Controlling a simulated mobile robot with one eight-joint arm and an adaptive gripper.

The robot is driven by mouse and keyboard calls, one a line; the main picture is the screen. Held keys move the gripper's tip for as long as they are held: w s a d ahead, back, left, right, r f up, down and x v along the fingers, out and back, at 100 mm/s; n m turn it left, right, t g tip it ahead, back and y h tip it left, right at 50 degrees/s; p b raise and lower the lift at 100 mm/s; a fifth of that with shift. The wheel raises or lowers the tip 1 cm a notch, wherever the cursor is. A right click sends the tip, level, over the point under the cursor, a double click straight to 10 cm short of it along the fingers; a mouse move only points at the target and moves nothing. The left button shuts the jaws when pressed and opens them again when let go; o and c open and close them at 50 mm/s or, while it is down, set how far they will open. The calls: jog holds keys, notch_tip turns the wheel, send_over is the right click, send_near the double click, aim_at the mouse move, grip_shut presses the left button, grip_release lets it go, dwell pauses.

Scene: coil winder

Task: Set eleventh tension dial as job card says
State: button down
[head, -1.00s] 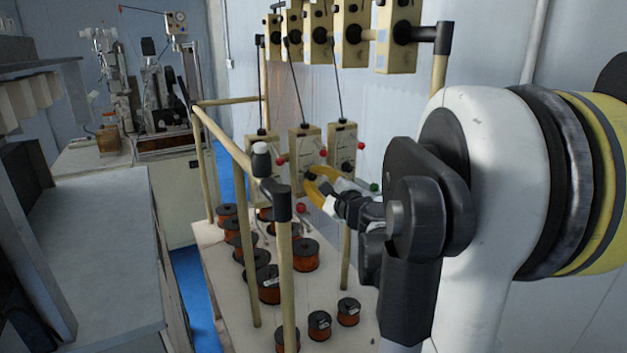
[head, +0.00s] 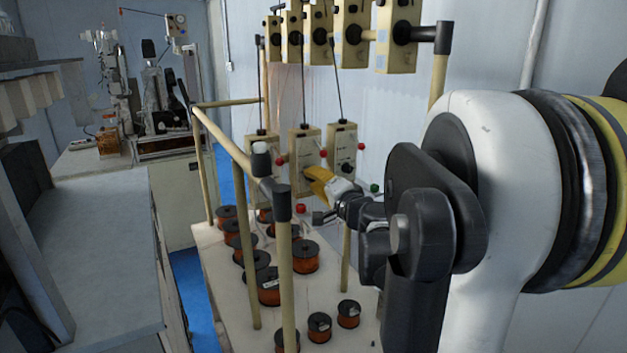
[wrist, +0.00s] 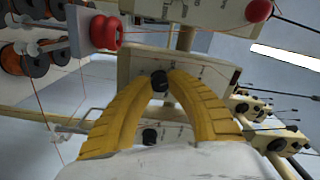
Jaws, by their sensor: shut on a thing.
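The tension boxes are cream blocks with black dial knobs. In the head view, three hang in a lower row; my gripper (head: 310,172) has its yellow fingertips against the front of the middle box (head: 304,142). Its knob is hidden there. In the wrist view, my gripper (wrist: 160,80) is shut on a black dial knob (wrist: 160,84) on a cream box (wrist: 132,64), one finger on each side. Another black knob (wrist: 150,136) shows between the fingers, lower down. The dial marks are too small to read. I cannot make out a job card.
An upper row of cream boxes (head: 352,30) hangs above. Wooden posts and a rail (head: 231,147) stand in front and left of the boxes. Copper wire spools (head: 305,256) stand on the table below. A red pulley (wrist: 105,33) and thin wires are close to my fingers.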

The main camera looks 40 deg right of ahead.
jog(key=shift+n, duration=0.8)
jog(key=c, duration=1.2)
grip_release()
jog(key=v, duration=1.2)
